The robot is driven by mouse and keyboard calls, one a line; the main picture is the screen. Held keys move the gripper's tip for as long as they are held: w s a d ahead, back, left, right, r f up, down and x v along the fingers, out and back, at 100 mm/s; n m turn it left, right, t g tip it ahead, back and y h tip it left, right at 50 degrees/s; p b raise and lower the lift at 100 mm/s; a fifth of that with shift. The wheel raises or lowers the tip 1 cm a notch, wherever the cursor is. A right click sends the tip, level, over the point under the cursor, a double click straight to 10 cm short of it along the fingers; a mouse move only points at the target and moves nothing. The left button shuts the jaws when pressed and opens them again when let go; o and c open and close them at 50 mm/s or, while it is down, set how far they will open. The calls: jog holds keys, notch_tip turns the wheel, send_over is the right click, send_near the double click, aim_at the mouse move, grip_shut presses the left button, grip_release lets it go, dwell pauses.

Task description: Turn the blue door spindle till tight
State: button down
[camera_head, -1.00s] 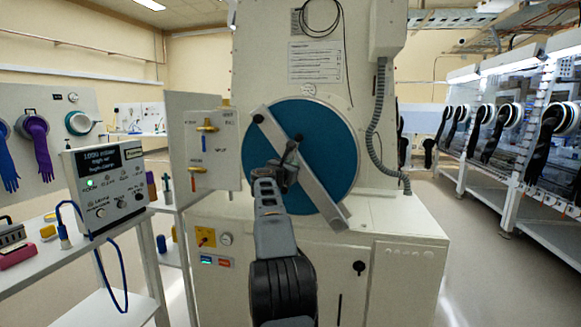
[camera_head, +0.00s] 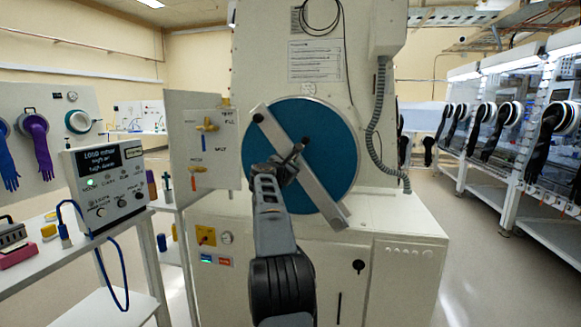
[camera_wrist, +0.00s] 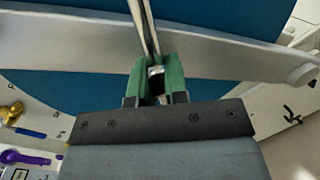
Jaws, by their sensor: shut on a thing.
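The round blue door (camera_head: 335,140) stands closed-looking on the front of the cream chamber, with a grey bar (camera_head: 322,192) slanting across it from upper left to lower right. The spindle handle (camera_head: 298,151) is at the middle of the bar, partly hidden by my gripper (camera_head: 286,167). In the wrist view the green fingers of my gripper (camera_wrist: 158,78) are shut on a thin metal rod of the spindle handle (camera_wrist: 147,28), in front of the grey bar (camera_wrist: 215,57) and the blue door (camera_wrist: 100,86). The spindle's centre is hard to make out.
A valve panel (camera_head: 212,150) with yellow and red handles stands left of the door. A display box (camera_head: 105,183) sits on a shelf farther left. A grey hose (camera_head: 376,125) hangs right of the door. The floor at the right is clear.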

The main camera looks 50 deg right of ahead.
jog(key=shift+d+f, duration=0.1)
jog(key=shift+f, duration=0.15)
jog(key=c, duration=1.4)
grip_release()
jog(key=shift+s, duration=0.1)
jog(key=shift+o, duration=1.3)
jog(key=shift+r, duration=0.2)
jog(key=b+v, duration=0.3)
jog(key=v, duration=1.1)
jog(key=shift+b, duration=0.35)
